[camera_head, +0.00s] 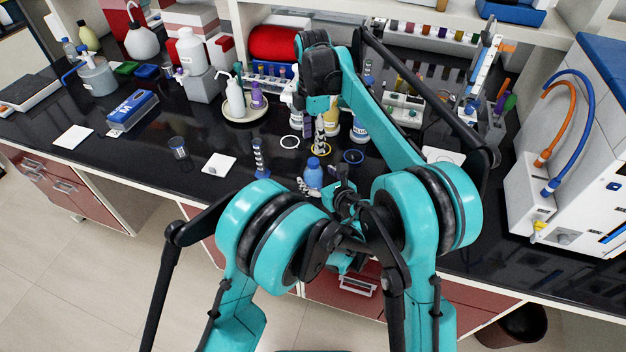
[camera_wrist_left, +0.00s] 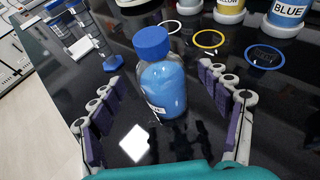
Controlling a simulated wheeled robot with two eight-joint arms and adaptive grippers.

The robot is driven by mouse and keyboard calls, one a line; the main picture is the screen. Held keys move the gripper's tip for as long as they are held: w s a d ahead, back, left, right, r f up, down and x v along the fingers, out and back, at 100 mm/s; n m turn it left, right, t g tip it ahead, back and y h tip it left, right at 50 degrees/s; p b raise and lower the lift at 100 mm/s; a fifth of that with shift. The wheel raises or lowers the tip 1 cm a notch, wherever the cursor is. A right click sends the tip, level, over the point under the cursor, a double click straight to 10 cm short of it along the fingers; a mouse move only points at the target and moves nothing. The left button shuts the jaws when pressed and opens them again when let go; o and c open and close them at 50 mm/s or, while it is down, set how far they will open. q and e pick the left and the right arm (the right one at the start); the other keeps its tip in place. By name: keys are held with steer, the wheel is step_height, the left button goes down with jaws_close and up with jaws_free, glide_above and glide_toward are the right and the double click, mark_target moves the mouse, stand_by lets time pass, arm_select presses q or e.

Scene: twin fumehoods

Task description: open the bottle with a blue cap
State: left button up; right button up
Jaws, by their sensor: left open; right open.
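The bottle with a blue cap (camera_head: 313,173) stands upright on the black bench near its front edge. In the left wrist view the bottle (camera_wrist_left: 164,90) holds blue liquid, and its blue cap (camera_wrist_left: 151,43) sits on top. My left gripper (camera_wrist_left: 158,82) is open, with its purple-padded fingers spread to either side of the bottle and a gap visible on both sides. In the head view my left gripper (camera_head: 322,184) is partly hidden by my arm. My right gripper (camera_head: 320,132) points down behind the bottle, open and empty, above the bench.
White, yellow (camera_wrist_left: 210,39) and blue (camera_wrist_left: 264,57) rings lie behind the bottle, before labelled bottles such as the blue one (camera_wrist_left: 288,12). A graduated cylinder (camera_head: 260,160) stands to the left, near a white pad (camera_head: 219,164). A large machine (camera_head: 570,150) stands at right.

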arm_select(q)
steer(key=shift+x, duration=1.5)
arm_select(e)
steer(key=shift+d, duration=0.1)
